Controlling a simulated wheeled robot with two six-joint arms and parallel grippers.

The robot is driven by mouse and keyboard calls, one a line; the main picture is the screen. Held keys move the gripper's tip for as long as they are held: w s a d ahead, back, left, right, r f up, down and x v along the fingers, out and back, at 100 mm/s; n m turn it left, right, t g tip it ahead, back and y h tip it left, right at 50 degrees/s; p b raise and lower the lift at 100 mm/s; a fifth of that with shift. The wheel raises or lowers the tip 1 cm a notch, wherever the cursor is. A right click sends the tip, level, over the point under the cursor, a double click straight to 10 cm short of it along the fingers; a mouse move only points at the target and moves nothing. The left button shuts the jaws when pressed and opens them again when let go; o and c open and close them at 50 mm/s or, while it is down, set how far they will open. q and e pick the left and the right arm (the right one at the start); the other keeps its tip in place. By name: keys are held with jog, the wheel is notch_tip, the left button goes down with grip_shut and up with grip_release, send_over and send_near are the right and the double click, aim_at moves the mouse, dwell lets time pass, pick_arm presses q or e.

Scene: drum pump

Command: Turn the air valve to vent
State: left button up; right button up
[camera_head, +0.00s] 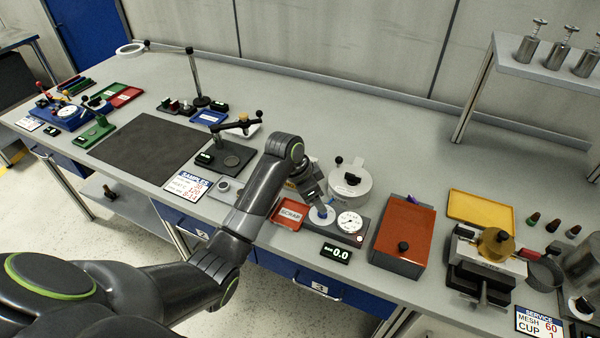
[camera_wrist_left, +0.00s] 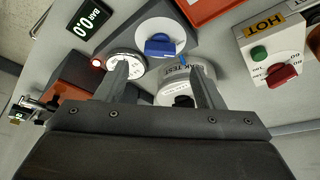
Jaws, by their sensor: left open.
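The air valve is a blue knob (camera_wrist_left: 161,46) on a white round dial (camera_wrist_left: 157,31), set in a dark grey base. In the head view the dial (camera_head: 321,216) sits left of a round pressure gauge (camera_head: 350,222). My left gripper (camera_wrist_left: 162,67) is open and empty, its fingers spread wider than the knob. In the head view it (camera_head: 317,197) hangs just above and behind the dial and partly covers the knob. I cannot tell whether it touches anything. The knob's pointer marks are too small to read. My right gripper is not in view.
A white leak-test pot (camera_head: 350,181) stands close behind the valve. The display (camera_head: 337,253) in front reads 0.0 bar. A red scrap tray (camera_head: 289,213) lies to the left. An orange-red box (camera_head: 402,232) stands to the right. A HOT-labelled unit (camera_wrist_left: 272,55) shows in the wrist view.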

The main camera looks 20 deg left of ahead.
pick_arm(q)
jog(key=b+v, duration=0.1)
jog(key=v, duration=1)
jog(key=shift+r, duration=0.35)
